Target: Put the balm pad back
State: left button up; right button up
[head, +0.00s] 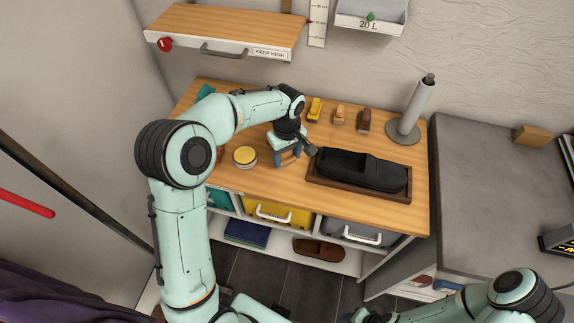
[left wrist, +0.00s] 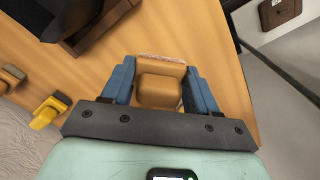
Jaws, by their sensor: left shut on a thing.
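My left gripper (head: 288,158) is over the wooden bench top (head: 270,188), left of the black shoe (head: 360,170). In the left wrist view its blue fingers (left wrist: 160,92) are shut on the sides of a tan block with a pale fuzzy edge, which looks like the balm pad (left wrist: 160,88). In the head view the fingers mostly hide the pad. Whether it touches the bench I cannot tell. A round tin with a yellow top (head: 245,156) stands left of the gripper. My right gripper is out of view.
A yellow block (head: 314,109), a tan one (head: 339,116) and a brown one (head: 364,121) stand along the bench's back. The shoe lies in a dark tray (head: 334,186). A grey stand (head: 403,135) is at the back right. A drawer shelf (head: 225,35) overhangs behind.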

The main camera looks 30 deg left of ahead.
aim_at(287, 160)
pick_arm(q)
jog(key=shift+f, duration=2.55)
jog(key=shift+f, duration=0.2)
jog(key=o, duration=1)
jog(key=shift+r, duration=0.15)
